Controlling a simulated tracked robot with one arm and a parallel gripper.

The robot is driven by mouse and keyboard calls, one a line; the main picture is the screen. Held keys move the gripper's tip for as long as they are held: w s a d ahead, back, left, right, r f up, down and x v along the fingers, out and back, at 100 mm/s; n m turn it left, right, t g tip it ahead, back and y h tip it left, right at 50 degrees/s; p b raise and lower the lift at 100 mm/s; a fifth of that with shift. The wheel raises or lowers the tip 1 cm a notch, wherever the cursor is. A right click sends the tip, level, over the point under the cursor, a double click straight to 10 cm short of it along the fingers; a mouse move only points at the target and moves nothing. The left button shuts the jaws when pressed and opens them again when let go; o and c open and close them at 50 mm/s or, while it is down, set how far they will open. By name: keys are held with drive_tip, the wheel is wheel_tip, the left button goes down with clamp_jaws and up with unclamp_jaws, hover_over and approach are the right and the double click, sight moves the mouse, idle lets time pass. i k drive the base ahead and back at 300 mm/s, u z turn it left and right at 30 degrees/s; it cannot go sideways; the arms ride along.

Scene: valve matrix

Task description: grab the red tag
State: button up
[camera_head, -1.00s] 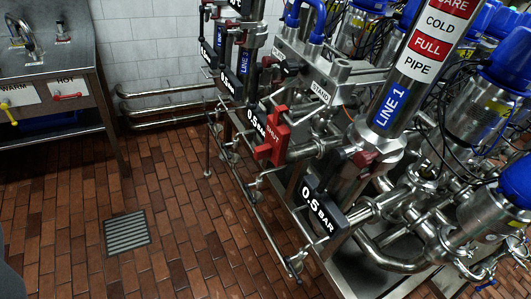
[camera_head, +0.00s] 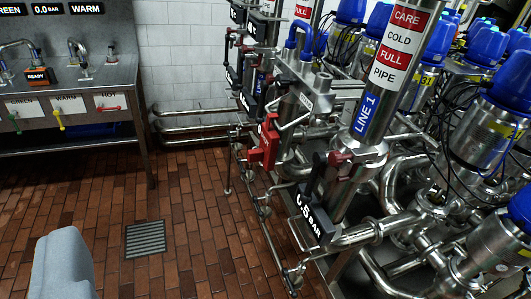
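The red tag (camera_head: 265,145) hangs on the near side of the pipework in the middle of the picture, among steel pipes and black valve handles. It is a flat red piece; its lettering is too small to read now. It hangs apart from the floor. No fingers of my gripper can be made out in the picture, and nothing touches the tag that I can see.
A steel sink bench (camera_head: 75,85) stands at left.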

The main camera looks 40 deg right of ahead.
sight(270, 138)
drive_tip(key=z, duration=0.1)
drive_tip(key=i, duration=0.9)
drive_tip(key=u, duration=0.1)
